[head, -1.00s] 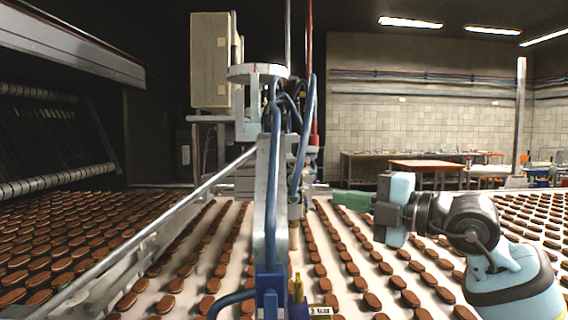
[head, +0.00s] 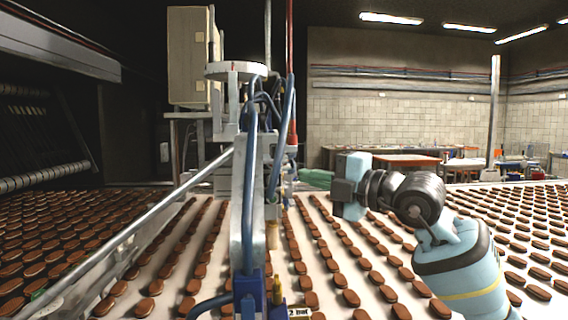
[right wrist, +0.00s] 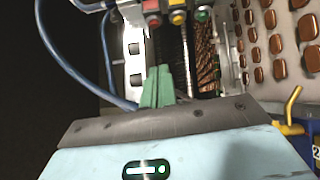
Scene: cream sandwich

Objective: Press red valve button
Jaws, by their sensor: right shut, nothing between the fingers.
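In the right wrist view a red button (right wrist: 150,7) sits at the top edge, beside a yellow button (right wrist: 177,16) and a green button (right wrist: 202,14), each on a grey body. My right gripper (right wrist: 159,72) has its green fingers shut and empty, pointing toward the red button, with a gap in the picture between tips and button. In the head view my right gripper (head: 304,178) reaches in from the right, beside the machine column (head: 245,210). The buttons cannot be made out in the head view. My left gripper is not in view.
Blue hoses (head: 277,140) hang along the column, close to my right fingers. A conveyor (head: 325,262) with rows of brown biscuits runs below. A long metal rail (head: 150,215) crosses at the left. A yellow lever (right wrist: 291,105) shows at right in the wrist view.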

